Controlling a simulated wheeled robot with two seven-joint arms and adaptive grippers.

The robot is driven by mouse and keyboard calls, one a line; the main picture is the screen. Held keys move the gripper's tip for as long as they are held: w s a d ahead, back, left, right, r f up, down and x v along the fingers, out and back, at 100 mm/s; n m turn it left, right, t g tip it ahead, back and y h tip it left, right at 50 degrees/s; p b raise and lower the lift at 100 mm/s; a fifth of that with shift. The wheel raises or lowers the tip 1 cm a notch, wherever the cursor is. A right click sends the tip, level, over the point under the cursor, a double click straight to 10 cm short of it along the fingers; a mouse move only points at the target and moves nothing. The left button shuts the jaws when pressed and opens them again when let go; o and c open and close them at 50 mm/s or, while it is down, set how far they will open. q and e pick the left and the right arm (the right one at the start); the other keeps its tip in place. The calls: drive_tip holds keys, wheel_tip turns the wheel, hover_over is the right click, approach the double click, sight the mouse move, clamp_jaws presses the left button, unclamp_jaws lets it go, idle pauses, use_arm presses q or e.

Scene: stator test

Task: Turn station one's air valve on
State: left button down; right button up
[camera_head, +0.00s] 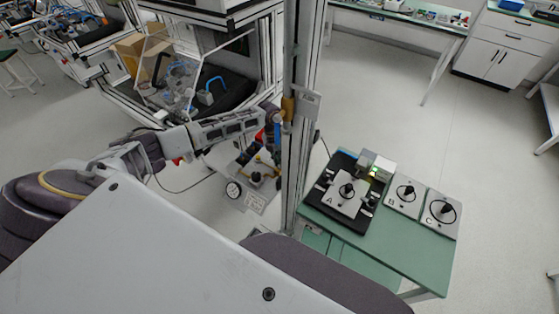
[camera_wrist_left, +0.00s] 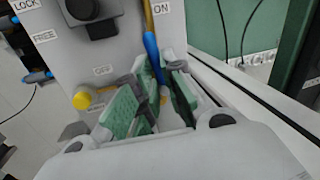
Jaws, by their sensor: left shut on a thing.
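The air valve's lever has a blue sleeve (camera_wrist_left: 151,48) and a brass-coloured upper part. In the left wrist view it runs nearly upright beside the ON label (camera_wrist_left: 162,8) on a grey panel (camera_wrist_left: 125,50). My left gripper (camera_wrist_left: 160,78) is shut on the blue sleeve, with its green pads on either side of it. The sleeve's lower end is partly hidden between the pads. In the head view my left gripper (camera_head: 268,114) is at the upright frame post, next to the blue sleeve (camera_head: 277,136). My right gripper is not in view.
The panel also bears a black knob (camera_wrist_left: 92,12), a FREE label (camera_wrist_left: 46,36) and a yellow knob (camera_wrist_left: 82,100). A green table (camera_head: 400,255) with plates A, B and C stands right of the post (camera_head: 296,150).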

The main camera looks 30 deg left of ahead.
use_arm(q)
drive_tip(key=shift+d+m, duration=0.1)
drive_tip(key=shift+m, duration=0.5)
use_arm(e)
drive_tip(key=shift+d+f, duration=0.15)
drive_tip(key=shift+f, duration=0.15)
use_arm(q)
drive_tip(key=c, duration=1.7)
unclamp_jaws()
drive_tip(key=shift+o, duration=1)
drive_tip(key=shift+r, duration=0.1)
wheel_tip(320, 180, up, 12)
drive_tip(key=a, duration=0.2)
drive_tip(key=shift+w+f, duration=0.15)
drive_tip(key=shift+f, duration=0.05)
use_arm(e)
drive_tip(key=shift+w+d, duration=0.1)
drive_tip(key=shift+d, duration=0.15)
use_arm(q)
drive_tip(key=shift+a+f, duration=0.1)
